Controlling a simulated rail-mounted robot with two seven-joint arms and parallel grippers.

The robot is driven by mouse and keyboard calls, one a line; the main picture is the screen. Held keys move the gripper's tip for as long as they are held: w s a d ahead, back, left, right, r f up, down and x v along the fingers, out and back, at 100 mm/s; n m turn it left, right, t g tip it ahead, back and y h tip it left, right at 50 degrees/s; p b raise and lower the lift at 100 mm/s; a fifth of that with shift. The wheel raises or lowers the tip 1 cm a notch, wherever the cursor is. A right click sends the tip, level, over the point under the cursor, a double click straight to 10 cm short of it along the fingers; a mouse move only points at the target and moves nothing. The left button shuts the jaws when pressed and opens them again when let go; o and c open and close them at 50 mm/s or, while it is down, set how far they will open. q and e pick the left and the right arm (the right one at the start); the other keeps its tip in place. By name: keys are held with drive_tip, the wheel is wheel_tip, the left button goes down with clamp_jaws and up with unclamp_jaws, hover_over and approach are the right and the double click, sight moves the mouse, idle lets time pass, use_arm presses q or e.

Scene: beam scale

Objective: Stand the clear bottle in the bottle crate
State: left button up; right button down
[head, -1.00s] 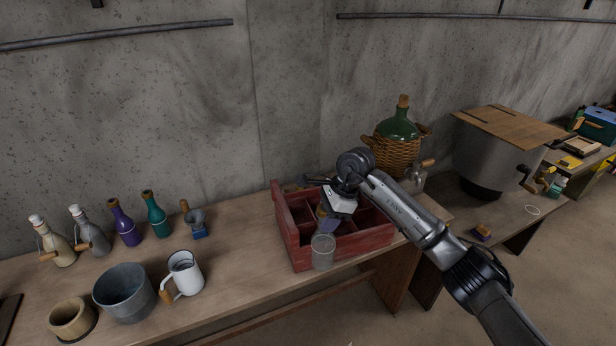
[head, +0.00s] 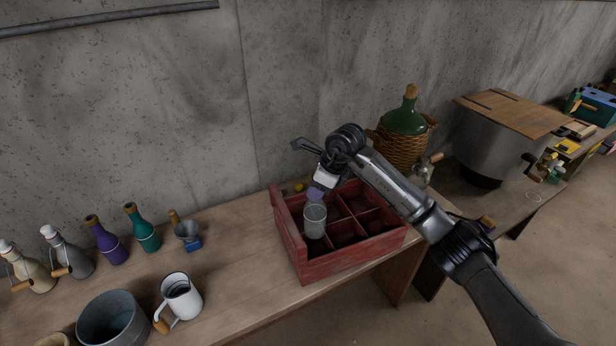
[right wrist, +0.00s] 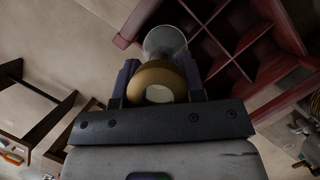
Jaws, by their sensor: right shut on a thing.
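The clear bottle (head: 315,222) hangs from my right gripper (head: 317,194), which is shut on its upper end. In the head view its body shows against the front left compartment of the red wooden bottle crate (head: 345,259). I cannot tell how far its base is above the compartment floor. In the right wrist view a tan, cork-like top (right wrist: 150,76) sits between the fingers of the right gripper (right wrist: 160,82). The clear body (right wrist: 165,40) extends beyond it, near a corner of the crate (right wrist: 285,25). The crate compartments I can see look empty. My left gripper is not in view.
Several bottles (head: 105,240), a blue scoop-like item (head: 188,236), a white mug (head: 181,297) and a grey pot (head: 112,322) stand to the left. A wicker-covered green demijohn (head: 406,122) stands behind the crate. Bare tabletop (head: 245,262) lies left of the crate.

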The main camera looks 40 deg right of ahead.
drive_tip(key=shift+w, duration=0.35)
drive_tip(key=shift+f+b, duration=0.8)
drive_tip(key=shift+f, duration=0.45)
wheel_tip(320, 180, down, 10)
drive_tip(key=b, duration=0.6)
drive_tip(key=shift+f, duration=0.1)
drive_tip(key=shift+f+b, duration=0.85)
drive_tip(key=shift+f, duration=0.1)
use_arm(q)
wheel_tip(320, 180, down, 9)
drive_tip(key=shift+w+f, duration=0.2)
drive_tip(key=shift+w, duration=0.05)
use_arm(e)
drive_tip(key=shift+f, duration=0.1)
use_arm(q)
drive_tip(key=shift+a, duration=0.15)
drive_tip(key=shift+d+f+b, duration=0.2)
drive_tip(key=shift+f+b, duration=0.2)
drive_tip(key=shift+b, duration=0.05)
use_arm(e)
drive_tip(key=shift+f, duration=0.65)
drive_tip(key=c, duration=0.9)
unclamp_jaws()
drive_tip(key=shift+r, duration=0.1)
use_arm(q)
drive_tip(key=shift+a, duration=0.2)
use_arm(e)
drive_tip(key=shift+o, duration=1.3)
